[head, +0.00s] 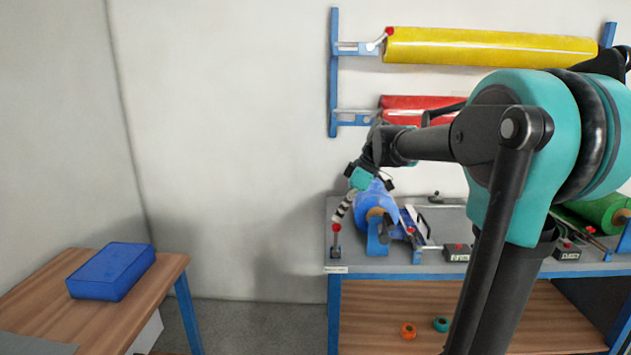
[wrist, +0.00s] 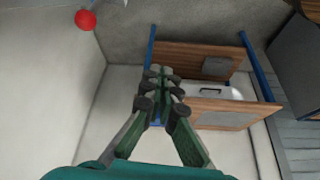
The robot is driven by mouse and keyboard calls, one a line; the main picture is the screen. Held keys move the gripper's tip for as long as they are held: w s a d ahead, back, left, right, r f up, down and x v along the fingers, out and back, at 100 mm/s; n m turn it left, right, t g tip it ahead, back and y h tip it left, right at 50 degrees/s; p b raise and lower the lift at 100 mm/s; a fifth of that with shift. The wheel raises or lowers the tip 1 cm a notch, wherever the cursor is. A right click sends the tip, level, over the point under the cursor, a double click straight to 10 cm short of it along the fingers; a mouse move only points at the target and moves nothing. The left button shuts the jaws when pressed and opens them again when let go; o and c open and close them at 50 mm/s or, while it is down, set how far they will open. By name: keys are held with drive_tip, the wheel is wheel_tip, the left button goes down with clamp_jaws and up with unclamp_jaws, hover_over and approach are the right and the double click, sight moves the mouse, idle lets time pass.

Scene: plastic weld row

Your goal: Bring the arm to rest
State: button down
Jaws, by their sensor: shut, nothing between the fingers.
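My gripper (head: 340,214) is at the left end of the grey-topped workbench (head: 436,269), pointing down and left. Its fingertips appear just above a red knob (head: 337,228) in the head view; I cannot tell the true gap in depth. In the wrist view my gripper (wrist: 160,78) shows its green and grey fingers drawn together with nothing between them. A red knob (wrist: 85,19) is off to the upper left there, apart from the fingers. My arm is stretched out to the left across the workbench.
A blue roll (head: 373,208) sits close beside my gripper. Yellow (head: 490,48) and red (head: 405,102) rolls hang on the wall rack behind. A wooden table (head: 170,267) with a blue box (head: 112,271) stands at left. Floor between table and workbench is clear.

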drive_tip(key=s+d+f+m+t+h, duration=0.1)
drive_tip(key=s+d+f+m, duration=0.3)
drive_tip(key=s+f, duration=0.3)
drive_tip(key=s+d+f+m+t+h, duration=0.1)
drive_tip(key=s+d+f+m+h, duration=0.1)
drive_tip(key=s+d+f+m, duration=0.2)
drive_tip(key=s+d+f+m+t+h, duration=0.1)
drive_tip(key=s+d+f+m+h, duration=0.1)
drive_tip(key=s+d+f+m, duration=0.2)
drive_tip(key=s+f+m, duration=0.3)
drive_tip(key=s+f, duration=0.4)
drive_tip(key=f, duration=0.1)
drive_tip(key=shift+f, duration=0.15)
